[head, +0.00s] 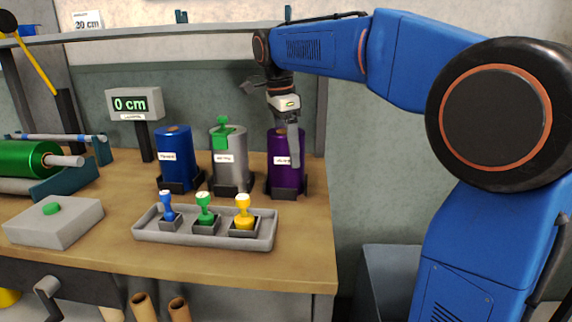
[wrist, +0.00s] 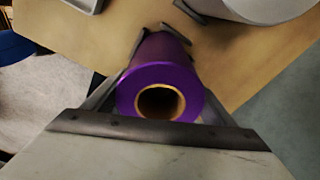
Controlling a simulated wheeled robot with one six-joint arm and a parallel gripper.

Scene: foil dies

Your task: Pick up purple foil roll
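The purple foil roll (head: 287,172) stands upright in a dark holder at the right end of the bench in the head view. In the wrist view the purple roll (wrist: 160,70) is seen end-on, with its brown core hole facing the camera. My gripper (head: 290,150) points down over it, one pale finger reaching down in front of its upper part. In the wrist view my gripper's fingers (wrist: 160,95) lie on both sides of the roll, close to its edges. Whether they press on it I cannot tell.
A silver roll (head: 229,175) and a blue roll (head: 174,145) stand to its left. A grey tray (head: 150,233) with several stamps lies in front. A green roll (head: 30,158) lies at the far left, near a display (head: 133,105) reading 0 cm. The bench ends just right of the purple roll.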

